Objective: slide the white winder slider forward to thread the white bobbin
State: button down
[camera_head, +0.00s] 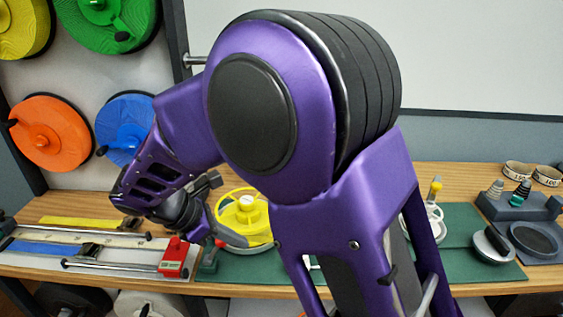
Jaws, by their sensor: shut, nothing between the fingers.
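My purple arm fills the middle of the view and hides much of the bench. My gripper (222,233) is small and partly seen at the arm's lower left end. It is shut and empty, close to the left side of a yellow spoked wheel (243,214) in the picture. I cannot tell whether they touch. A white ring-shaped piece with a yellow-topped post (433,213) stands right of the arm, partly covered by it. I cannot tell if it is part of the white winder. No white slider or white bobbin can be clearly made out.
A rail fixture with a red end block (174,257) lies on the wooden bench at left. Green mats (466,222) cover part of the bench. A grey holder (520,209) stands at right. Yellow, green, orange (48,132) and blue (124,125) reels hang on the wall.

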jog(key=x, duration=0.3)
jog(key=s+x, duration=0.1)
jog(key=x, duration=0.2)
jog(key=s+d+b+x, duration=0.1)
jog(key=x, duration=0.2)
jog(key=shift+w+d, duration=0.1)
jog(key=shift+d, duration=0.05)
jog(key=d, duration=0.1)
jog(key=w+d, duration=0.1)
jog(key=d+f, duration=0.1)
jog(key=shift+w, duration=0.25)
jog(key=shift+w+d+f, duration=0.1)
jog(key=shift+w+d, duration=0.15)
jog(key=shift+d, duration=0.25)
